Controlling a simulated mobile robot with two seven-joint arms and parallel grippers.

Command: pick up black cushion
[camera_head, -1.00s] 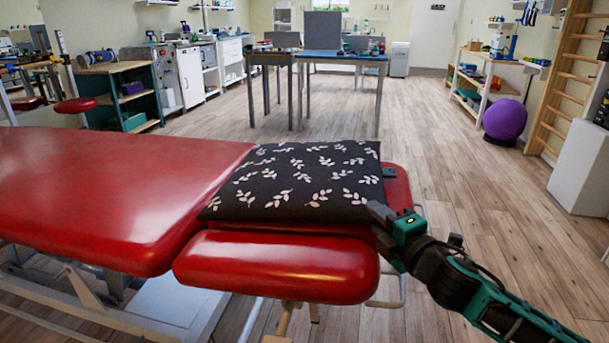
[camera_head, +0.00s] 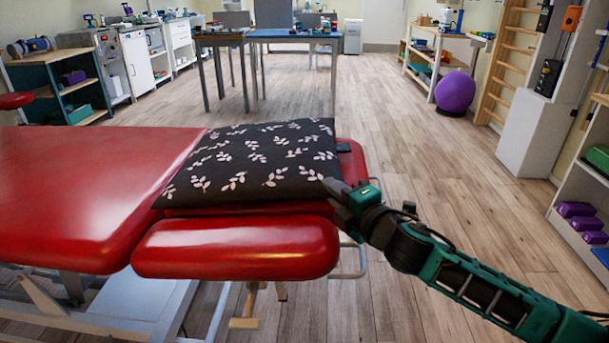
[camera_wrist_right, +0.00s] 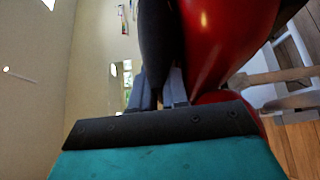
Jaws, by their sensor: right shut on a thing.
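The black cushion (camera_head: 252,163) has a pale leaf pattern. It lies on the head end of the red treatment table (camera_head: 100,185) in the head view. My right gripper (camera_head: 332,188) is at the cushion's near right corner, shut on it. In the right wrist view the cushion (camera_wrist_right: 158,45) is a dark shape between the two fingers (camera_wrist_right: 160,90), beside the red padding. My left gripper is not in view.
The red headrest pad (camera_head: 235,248) is in front of the cushion. Open wooden floor lies to the right, with a purple ball (camera_head: 455,92) farther back. White shelves (camera_head: 590,200) stand at the right edge. A blue-topped table (camera_head: 292,34) stands at the back.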

